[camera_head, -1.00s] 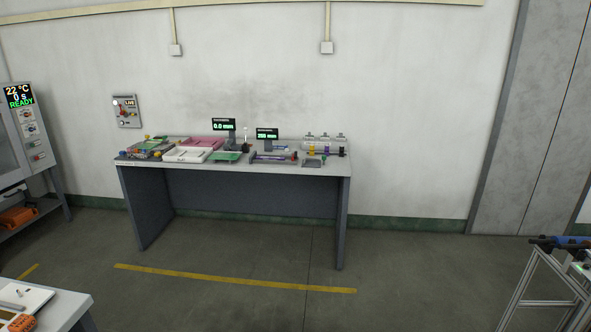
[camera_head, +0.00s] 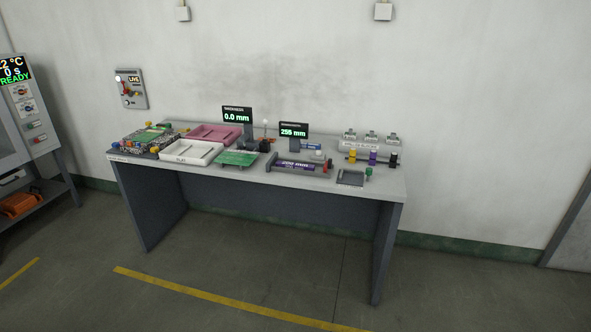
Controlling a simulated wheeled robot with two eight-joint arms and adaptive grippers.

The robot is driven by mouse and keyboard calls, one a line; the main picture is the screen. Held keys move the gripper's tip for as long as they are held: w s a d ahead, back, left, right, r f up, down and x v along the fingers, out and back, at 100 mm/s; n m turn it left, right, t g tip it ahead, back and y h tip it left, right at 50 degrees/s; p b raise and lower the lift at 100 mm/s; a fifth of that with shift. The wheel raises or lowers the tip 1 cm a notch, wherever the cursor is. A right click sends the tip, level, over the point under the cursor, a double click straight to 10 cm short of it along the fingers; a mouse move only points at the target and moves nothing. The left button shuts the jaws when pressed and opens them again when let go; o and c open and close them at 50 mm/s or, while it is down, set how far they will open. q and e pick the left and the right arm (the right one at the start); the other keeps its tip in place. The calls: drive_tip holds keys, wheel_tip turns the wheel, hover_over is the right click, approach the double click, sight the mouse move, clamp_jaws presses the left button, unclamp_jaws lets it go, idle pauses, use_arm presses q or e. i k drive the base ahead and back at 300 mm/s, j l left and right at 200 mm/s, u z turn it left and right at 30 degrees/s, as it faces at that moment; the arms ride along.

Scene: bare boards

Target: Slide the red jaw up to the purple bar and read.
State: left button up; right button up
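The measuring fixture is on the right half of the workbench, with the purple bar (camera_head: 293,167) lying along it, marked with white lettering. The red jaw (camera_head: 328,166) appears as a small red part at the fixture's right end; whether it touches the bar is too small to tell. The display (camera_head: 294,130) behind the fixture reads what looks like 255 mm. Neither of my grippers is in view.
The workbench (camera_head: 385,190) stands against the wall. Left of the fixture are a green board (camera_head: 238,158), a white tray (camera_head: 190,151), a pink tray (camera_head: 216,134) and a display (camera_head: 237,114) reading 0.0 mm. A grey tray (camera_head: 351,178) lies right. Open floor is in front.

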sight(328, 165)
drive_tip(key=i+l+u, duration=0.15)
drive_tip(key=i+l, duration=0.25)
drive_tip(key=i, duration=0.2)
drive_tip(key=i+l+u, duration=0.2)
drive_tip(key=i+l, duration=0.2)
drive_tip(key=i, duration=0.2)
